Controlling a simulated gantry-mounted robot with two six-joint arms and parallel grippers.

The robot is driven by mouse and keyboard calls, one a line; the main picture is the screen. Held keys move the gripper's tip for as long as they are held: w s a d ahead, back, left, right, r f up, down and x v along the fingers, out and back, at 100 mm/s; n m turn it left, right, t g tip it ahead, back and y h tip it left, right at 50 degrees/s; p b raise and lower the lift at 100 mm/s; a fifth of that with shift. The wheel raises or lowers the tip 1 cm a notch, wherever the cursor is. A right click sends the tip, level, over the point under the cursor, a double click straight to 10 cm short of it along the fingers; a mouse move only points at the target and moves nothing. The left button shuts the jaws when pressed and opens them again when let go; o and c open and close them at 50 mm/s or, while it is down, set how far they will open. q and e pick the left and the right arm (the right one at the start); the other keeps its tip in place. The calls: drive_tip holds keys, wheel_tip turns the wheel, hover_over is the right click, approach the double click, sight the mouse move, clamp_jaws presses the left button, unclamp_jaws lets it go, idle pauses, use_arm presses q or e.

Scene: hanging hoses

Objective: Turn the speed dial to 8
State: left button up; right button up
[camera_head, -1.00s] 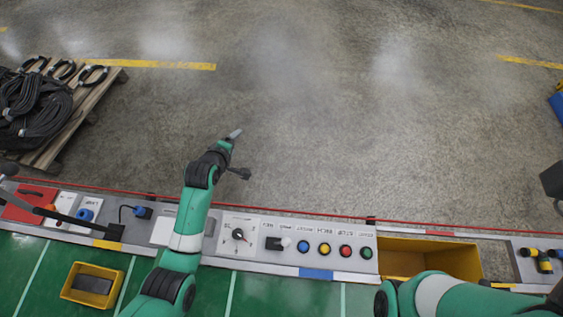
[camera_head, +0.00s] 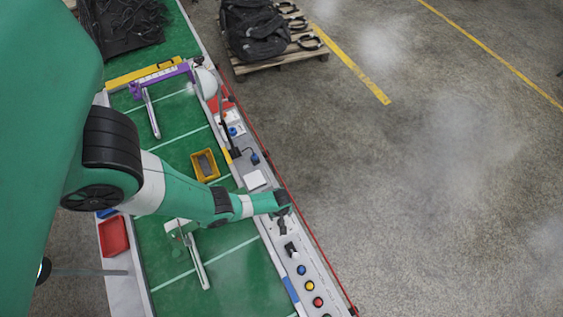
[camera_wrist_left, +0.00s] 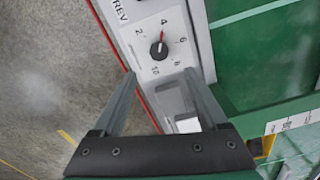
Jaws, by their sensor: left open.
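The speed dial (camera_wrist_left: 158,50) is a black knob with a red pointer on a white plate, numbered 2 to 10. In the left wrist view its pointer is at about 4. In the head view the dial (camera_head: 282,228) is partly covered by my left gripper (camera_head: 284,209), which hangs over the console beside it. My left gripper (camera_wrist_left: 160,75) is open, and its two fingers are apart and empty. The dial lies beyond the fingertips, between their lines; whether they touch the panel I cannot tell. My right gripper is out of view.
A black switch (camera_head: 291,249) sits beside the dial, followed by blue (camera_head: 301,270), yellow (camera_head: 310,285) and red (camera_head: 318,301) buttons. A red line (camera_head: 318,254) runs along the console's outer edge. A yellow bin (camera_head: 205,165) stands on the green surface.

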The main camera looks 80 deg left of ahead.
use_arm(q)
wheel_tip(320, 180, down, 11)
drive_tip(key=b, duration=0.8)
drive_tip(key=shift+w, duration=0.1)
clamp_jaws()
